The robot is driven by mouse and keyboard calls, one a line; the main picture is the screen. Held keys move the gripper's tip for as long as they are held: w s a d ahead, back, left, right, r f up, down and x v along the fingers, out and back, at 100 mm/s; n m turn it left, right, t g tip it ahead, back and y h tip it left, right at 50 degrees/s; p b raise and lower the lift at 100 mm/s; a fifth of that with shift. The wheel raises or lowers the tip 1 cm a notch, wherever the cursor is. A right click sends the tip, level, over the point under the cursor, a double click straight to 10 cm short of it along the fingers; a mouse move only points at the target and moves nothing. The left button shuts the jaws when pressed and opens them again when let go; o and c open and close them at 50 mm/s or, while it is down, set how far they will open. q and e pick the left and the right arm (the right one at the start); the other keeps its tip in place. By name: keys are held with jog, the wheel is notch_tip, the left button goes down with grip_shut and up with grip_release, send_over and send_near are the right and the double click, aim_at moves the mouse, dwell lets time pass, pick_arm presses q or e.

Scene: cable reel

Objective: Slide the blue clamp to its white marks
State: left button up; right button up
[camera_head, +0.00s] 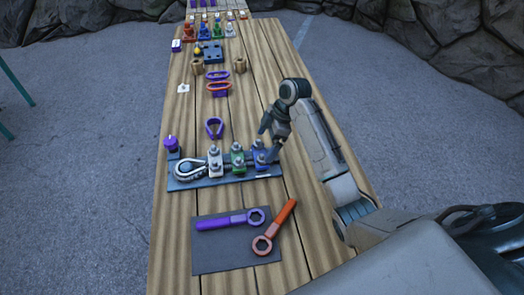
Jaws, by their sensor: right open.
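The blue clamp (261,160) stands at the right end of a dark base plate (212,181), on a cable that ends in a loop at the left. The green clamp (238,160) and a pale grey clamp (215,162) stand to its left on the same cable. A small white mark (263,176) shows on the plate just in front of the blue clamp; other white marks are too small to make out. My right gripper (268,145) is open, right at the blue clamp's upper right side. I cannot tell whether it touches the clamp. My left gripper is out of view.
A dark mat (212,263) in front holds a purple wrench (228,220) and an orange wrench (272,230). A purple knob (171,143) stands at the plate's left end. Behind the plate lie a purple loop (214,128), orange and purple rings (219,90) and several coloured pieces.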

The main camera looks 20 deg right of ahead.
jog(key=v, duration=0.6)
dwell(0.4)
